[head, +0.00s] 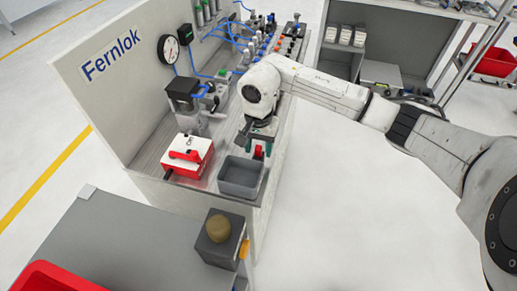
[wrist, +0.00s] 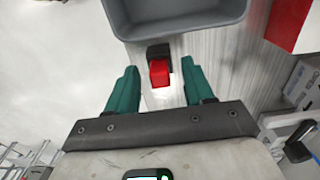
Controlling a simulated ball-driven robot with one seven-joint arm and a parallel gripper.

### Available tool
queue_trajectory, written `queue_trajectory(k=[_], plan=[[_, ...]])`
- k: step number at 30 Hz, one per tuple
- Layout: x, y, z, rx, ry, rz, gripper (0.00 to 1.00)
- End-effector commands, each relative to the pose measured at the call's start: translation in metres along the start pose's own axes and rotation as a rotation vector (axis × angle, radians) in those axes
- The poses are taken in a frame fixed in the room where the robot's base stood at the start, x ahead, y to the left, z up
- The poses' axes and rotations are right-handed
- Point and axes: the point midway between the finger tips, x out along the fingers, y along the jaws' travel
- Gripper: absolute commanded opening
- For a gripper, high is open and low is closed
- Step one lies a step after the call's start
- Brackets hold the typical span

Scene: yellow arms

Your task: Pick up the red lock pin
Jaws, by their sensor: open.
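The red lock pin looks like a small red block (wrist: 159,73) with a dark part behind it, on the grey bench top in the wrist view. It lies between the two teal fingers of my gripper (wrist: 160,84), with a gap on each side. The fingers are apart and hold nothing. In the head view my gripper (head: 259,143) points down over the front edge of the bench, and a bit of red (head: 258,153) shows between the fingers. How far the fingertips are above the bench is hard to tell.
A grey bin (head: 240,178) stands close by on the bench; its wall also shows in the wrist view (wrist: 185,24). A red and white case (head: 190,160) sits left of it. Valves and blue hoses line the bench behind. A dark box with a tan knob (head: 218,230) stands in front.

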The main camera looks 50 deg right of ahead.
Motion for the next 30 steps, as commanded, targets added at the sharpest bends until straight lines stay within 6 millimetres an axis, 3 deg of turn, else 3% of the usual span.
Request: queue_trajectory(k=[6,22,30], plan=[[0.0006,0.0001,-0.0003,0.000,0.001,0.000,0.51],[0.0003,0.0000,-0.0001,0.000,0.000,0.000,0.00],[0.0000,0.0000,-0.0002,0.000,0.000,0.000,0.00]])
